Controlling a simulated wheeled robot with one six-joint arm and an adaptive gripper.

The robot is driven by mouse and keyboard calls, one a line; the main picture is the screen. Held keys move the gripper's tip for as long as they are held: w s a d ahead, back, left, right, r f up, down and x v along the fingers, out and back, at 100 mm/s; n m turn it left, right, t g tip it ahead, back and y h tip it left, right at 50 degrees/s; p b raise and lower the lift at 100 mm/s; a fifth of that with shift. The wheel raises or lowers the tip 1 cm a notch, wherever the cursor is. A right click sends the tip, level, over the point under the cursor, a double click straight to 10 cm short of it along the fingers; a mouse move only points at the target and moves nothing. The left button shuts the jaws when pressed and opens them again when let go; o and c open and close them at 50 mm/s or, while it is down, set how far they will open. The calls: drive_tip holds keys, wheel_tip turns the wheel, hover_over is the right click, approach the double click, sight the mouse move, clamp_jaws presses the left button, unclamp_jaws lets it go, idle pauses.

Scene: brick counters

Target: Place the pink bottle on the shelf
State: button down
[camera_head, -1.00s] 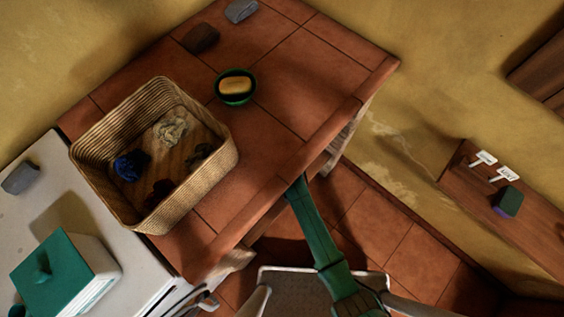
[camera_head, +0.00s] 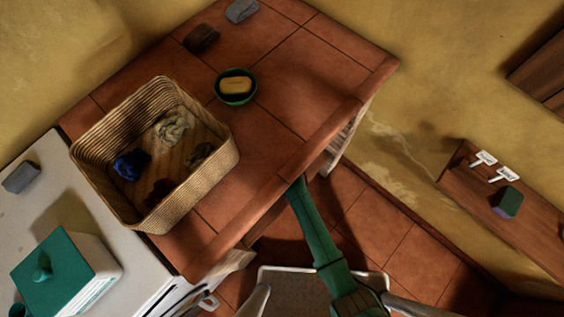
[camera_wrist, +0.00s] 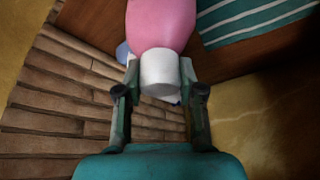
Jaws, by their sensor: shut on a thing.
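The pink bottle (camera_wrist: 161,24) with a white cap (camera_wrist: 160,74) is in the wrist view, its pink body running out of the top edge. My gripper (camera_wrist: 160,82) is shut on the bottle at its white cap, one finger on each side. In the head view neither the bottle nor my gripper shows; my green arm reaches under the counter edge. A wooden wall shelf (camera_head: 535,225) at the right of the head view bears small white label signs (camera_head: 484,158) and a green and purple block (camera_head: 508,202). I cannot tell whether the brown wooden surface (camera_wrist: 238,62) in the wrist view is that shelf.
A teal striped cloth (camera_wrist: 255,18) lies beyond the bottle, and wooden slats (camera_wrist: 60,95) fill the left. On the tiled counter (camera_head: 300,80) stand a wicker basket (camera_head: 215,135) and a green soap bowl (camera_head: 237,98). A teal-lidded box (camera_head: 60,265) sits lower left.

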drive_tip(key=c, duration=0.8)
unclamp_jaws()
drive_tip(key=shift+s+d+f, duration=0.2)
drive_tip(key=shift+s+f, duration=0.3)
drive_tip(key=shift+f, duration=0.15)
drive_tip(key=shift+o, duration=0.4)
drive_tip(key=shift+w+r, duration=0.15)
drive_tip(key=shift+r, duration=0.05)
drive_tip(key=shift+a+r, duration=0.1)
drive_tip(key=shift+r, duration=0.2)
drive_tip(key=shift+v, duration=0.95)
drive_tip(key=s+d, duration=0.2)
drive_tip(key=s, duration=0.9)
drive_tip(key=shift+d, duration=0.4)
drive_tip(key=shift+s+d+r, duration=0.1)
drive_tip(key=shift+s, duration=0.05)
